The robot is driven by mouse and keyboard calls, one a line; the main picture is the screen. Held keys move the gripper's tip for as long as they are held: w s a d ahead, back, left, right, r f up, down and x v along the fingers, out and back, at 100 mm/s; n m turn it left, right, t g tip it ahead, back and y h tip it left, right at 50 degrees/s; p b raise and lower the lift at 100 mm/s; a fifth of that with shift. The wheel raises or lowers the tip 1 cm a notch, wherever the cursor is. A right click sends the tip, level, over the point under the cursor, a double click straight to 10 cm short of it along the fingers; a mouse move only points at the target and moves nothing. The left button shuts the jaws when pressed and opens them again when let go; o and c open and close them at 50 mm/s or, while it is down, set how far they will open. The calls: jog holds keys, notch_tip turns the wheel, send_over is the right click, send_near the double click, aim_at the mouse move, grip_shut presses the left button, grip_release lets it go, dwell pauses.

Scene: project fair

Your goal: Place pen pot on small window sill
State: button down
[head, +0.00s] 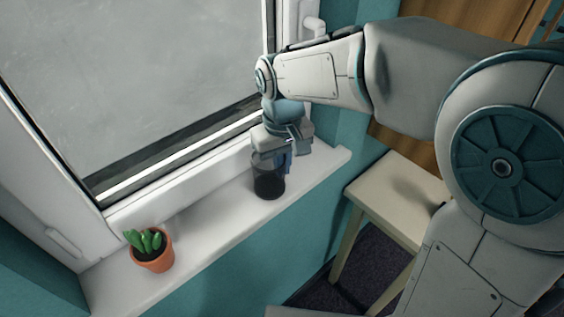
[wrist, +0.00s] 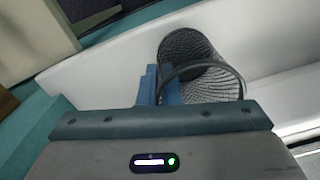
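The pen pot (head: 268,182) is a dark mesh cup. In the head view it is upright at the right part of the white window sill (head: 215,205), its base at or very near the surface; I cannot tell if it touches. My gripper (head: 287,160) points down at the pot's rim. In the wrist view the blue fingers (wrist: 160,88) are close together on the rim of the pot (wrist: 205,65), apparently pinching its wall. The pot's near side is partly hidden by the gripper body in that view.
A small cactus in a terracotta pot (head: 152,252) stands at the left part of the sill. The sill between it and the pen pot is clear. The window frame (head: 185,190) rises behind. A pale stool or small table (head: 395,200) stands below, to the right.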

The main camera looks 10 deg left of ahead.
jog(key=shift+f, duration=0.15)
jog(key=c, duration=1.6)
grip_release()
jog(key=shift+c, duration=0.2)
notch_tip(320, 180, up, 12)
jog(key=shift+r, duration=0.2)
jog(key=s+d+f+m+t, duration=0.1)
jog(key=s+d+f+m, duration=0.2)
jog(key=d, duration=0.7)
jog(key=s+d+f+m+t, duration=0.2)
jog(key=s+d+f, duration=0.5)
jog(key=d, duration=0.4)
jog(key=shift+d+f+m, duration=0.25)
jog(key=shift+f+m, duration=0.3)
jog(key=shift+m, duration=0.25)
jog(key=shift+s, duration=0.1)
